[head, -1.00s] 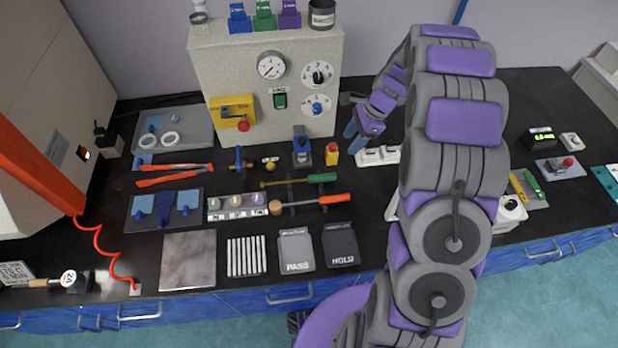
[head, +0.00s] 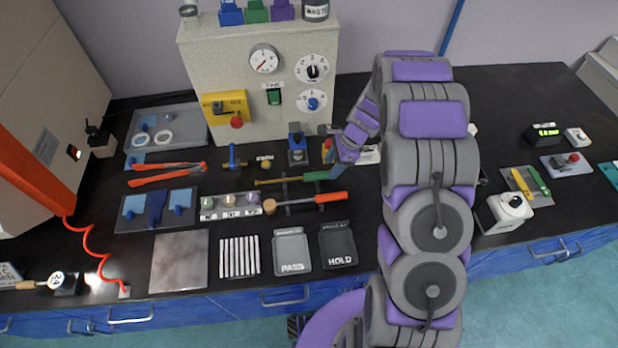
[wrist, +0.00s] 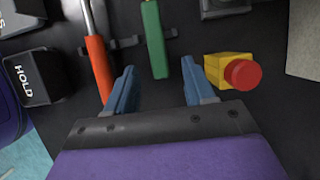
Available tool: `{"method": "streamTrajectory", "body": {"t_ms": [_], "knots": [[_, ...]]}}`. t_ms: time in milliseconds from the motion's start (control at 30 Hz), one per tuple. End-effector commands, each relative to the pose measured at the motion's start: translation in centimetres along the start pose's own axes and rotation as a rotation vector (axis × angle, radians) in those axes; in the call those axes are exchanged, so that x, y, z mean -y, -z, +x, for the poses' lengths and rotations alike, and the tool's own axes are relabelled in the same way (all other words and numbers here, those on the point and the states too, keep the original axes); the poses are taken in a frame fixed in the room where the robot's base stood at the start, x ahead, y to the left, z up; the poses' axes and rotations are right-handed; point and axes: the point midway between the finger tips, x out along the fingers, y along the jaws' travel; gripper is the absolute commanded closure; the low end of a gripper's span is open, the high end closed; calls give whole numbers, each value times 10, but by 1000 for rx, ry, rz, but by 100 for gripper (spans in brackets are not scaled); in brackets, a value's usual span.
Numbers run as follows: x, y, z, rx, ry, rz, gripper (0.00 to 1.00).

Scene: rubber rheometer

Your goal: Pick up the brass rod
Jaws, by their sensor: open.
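The brass rod (head: 270,182) with a green handle lies across small dark holders on the black bench in the head view. Its green handle (wrist: 154,40) shows at top centre of the wrist view, pointing down between the fingers; most of the shaft is out of that view. My gripper (wrist: 158,86) is open and empty, its blue fingers spread to either side of the line of the green handle. The handle end appears just beyond the fingertips. In the head view my gripper (head: 335,168) is by the handle's right end, partly hidden by my wrist.
A red-handled tool (wrist: 97,65) lies close beside the left finger. A yellow block with a red button (wrist: 232,72) is close to the right finger. The HOLD tray (head: 338,246) is in front, and the large dial-fronted machine (head: 260,90) stands behind.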

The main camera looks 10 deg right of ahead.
Motion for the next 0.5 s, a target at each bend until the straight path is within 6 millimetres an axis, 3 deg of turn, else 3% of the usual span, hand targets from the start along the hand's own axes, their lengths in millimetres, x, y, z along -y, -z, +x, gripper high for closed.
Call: {"method": "streamTrajectory", "body": {"t_ms": [33, 200, 433, 500], "knots": [[-1, 0, 12, -1, -2, -1, 47], [-1, -2, 32, -5, 1, -2, 47], [-1, -2, 32, -2, 3, -1, 47], [-1, -2, 32, -2, 3, -1, 53]]}}
